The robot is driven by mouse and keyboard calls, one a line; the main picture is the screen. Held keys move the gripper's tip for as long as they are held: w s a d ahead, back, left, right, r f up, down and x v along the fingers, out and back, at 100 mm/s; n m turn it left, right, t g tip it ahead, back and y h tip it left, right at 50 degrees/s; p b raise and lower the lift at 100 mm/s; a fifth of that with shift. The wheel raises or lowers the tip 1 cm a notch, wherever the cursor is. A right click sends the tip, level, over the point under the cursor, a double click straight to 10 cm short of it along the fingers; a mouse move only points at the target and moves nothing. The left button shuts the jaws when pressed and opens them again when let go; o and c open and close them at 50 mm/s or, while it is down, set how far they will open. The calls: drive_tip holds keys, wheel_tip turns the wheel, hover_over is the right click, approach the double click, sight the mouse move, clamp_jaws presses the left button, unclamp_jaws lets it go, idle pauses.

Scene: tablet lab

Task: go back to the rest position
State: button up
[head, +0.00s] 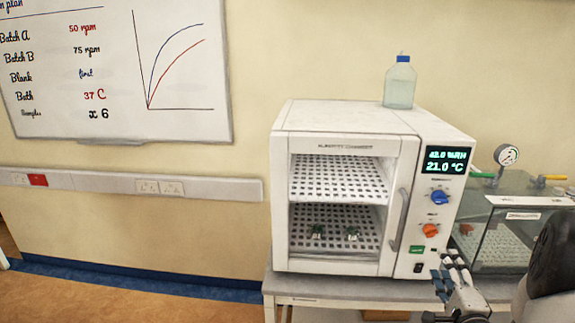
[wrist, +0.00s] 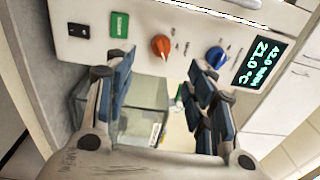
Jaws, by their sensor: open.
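My gripper (head: 452,279) is at the lower right of the head view, in front of the lower right corner of the white humidity cabinet (head: 340,117). In the wrist view my gripper (wrist: 163,95) shows two blue-padded fingers spread apart with nothing between them. The cabinet's glass door is shut, with its grey handle (head: 401,220) on the right. Inside are two perforated shelves, and two small green and white items (head: 317,232) sit on the lower one.
The cabinet stands on a white bench (head: 335,291). A bottle (head: 400,84) with a blue cap is on its top. A glass-sided chamber (head: 505,240) with a gauge (head: 507,155) stands right, close to my arm. A whiteboard (head: 185,120) hangs left. The floor at left is clear.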

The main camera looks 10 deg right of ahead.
drive_tip(key=s+a+r+n+g+y, duration=0.1)
drive_tip(key=a+r+n+g, duration=0.3)
drive_tip(key=a, duration=0.4)
drive_tip(key=a+r+n+g, duration=0.3)
drive_tip(key=a+r+n, duration=0.1)
drive_tip(key=a+n, duration=0.3)
drive_tip(key=s+a+n+g+y, duration=0.2)
drive_tip(key=s+a+n, duration=0.3)
drive_tip(key=s+a, duration=0.4)
drive_tip(key=s+a+n+g+y, duration=0.1)
drive_tip(key=s+a+n+g, duration=0.3)
drive_tip(key=s+a, duration=0.5)
drive_tip(key=s+n, duration=0.1)
drive_tip(key=s, duration=0.5)
drive_tip(key=shift+s+f+y, duration=0.15)
drive_tip(key=shift+f+y, duration=0.25)
